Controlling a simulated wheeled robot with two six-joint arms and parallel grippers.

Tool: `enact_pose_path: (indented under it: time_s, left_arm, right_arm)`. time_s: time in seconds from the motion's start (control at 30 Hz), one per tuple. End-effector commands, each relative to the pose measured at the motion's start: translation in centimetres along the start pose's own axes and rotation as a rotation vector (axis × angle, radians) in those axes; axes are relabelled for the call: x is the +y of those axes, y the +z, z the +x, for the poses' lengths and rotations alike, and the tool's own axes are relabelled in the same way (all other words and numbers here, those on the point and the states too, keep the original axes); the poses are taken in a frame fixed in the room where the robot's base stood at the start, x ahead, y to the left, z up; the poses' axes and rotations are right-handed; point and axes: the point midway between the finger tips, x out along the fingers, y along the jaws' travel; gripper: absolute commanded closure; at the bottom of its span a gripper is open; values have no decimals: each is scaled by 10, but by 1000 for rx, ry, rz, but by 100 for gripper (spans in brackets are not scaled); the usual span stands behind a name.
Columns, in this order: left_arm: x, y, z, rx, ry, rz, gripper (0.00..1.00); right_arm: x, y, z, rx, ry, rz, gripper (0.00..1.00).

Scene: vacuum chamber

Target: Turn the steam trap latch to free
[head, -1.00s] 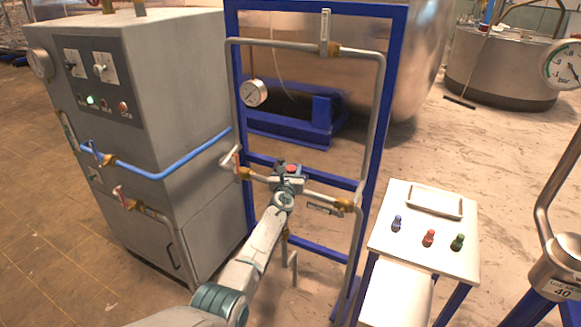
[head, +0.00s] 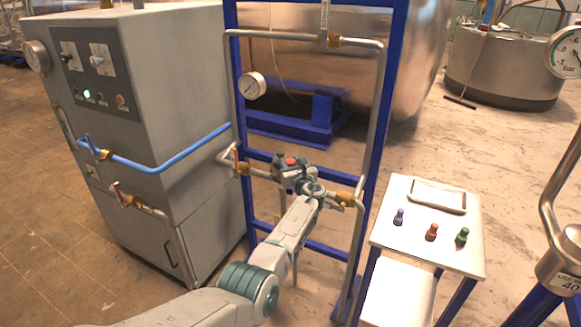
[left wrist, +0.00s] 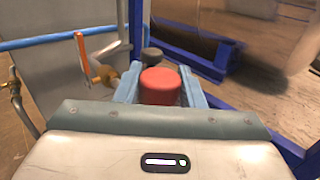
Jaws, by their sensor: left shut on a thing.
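The steam trap sits on the lower pipe of the blue frame, mostly hidden behind my left gripper (head: 291,172). A red round cap (head: 291,161), which seems to be the end of the latch, shows at the gripper. In the left wrist view the red cap (left wrist: 160,86) stands between my two light blue fingers, and the left gripper (left wrist: 158,92) is shut on it. A dark round knob (left wrist: 152,55) shows just beyond it; it is also in the head view (head: 279,158). The latch's exact angle is hidden. My right gripper is not in view.
An orange-handled valve (head: 235,158) is on the same pipe to the left, with a brass fitting (head: 345,199) to the right. A pressure gauge (head: 251,85) hangs above. A grey cabinet (head: 180,90) stands left, a small white panel table (head: 425,240) right.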

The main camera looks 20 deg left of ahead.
Motion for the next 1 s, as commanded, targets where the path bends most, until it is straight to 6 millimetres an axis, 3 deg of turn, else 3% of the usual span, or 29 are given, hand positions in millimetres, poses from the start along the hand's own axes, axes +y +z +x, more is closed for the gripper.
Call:
enact_pose_path:
  time_s: [0.33, 0.37, 0.47, 0.77, 1.0]
  left_arm:
    - [0, 4, 1, -5, 2, -3, 100]
    - [0, 4, 1, -5, 2, -3, 61]
    - [0, 4, 1, -4, 2, -2, 44]
    - [0, 1, -1, -1, 1, -1, 44]
    - [0, 1, -20, -1, 1, -3, 44]
  right_arm:
    - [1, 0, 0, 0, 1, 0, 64]
    - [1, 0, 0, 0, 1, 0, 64]
    - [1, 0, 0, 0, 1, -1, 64]
    - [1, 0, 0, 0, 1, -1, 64]
    - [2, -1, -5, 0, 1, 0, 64]
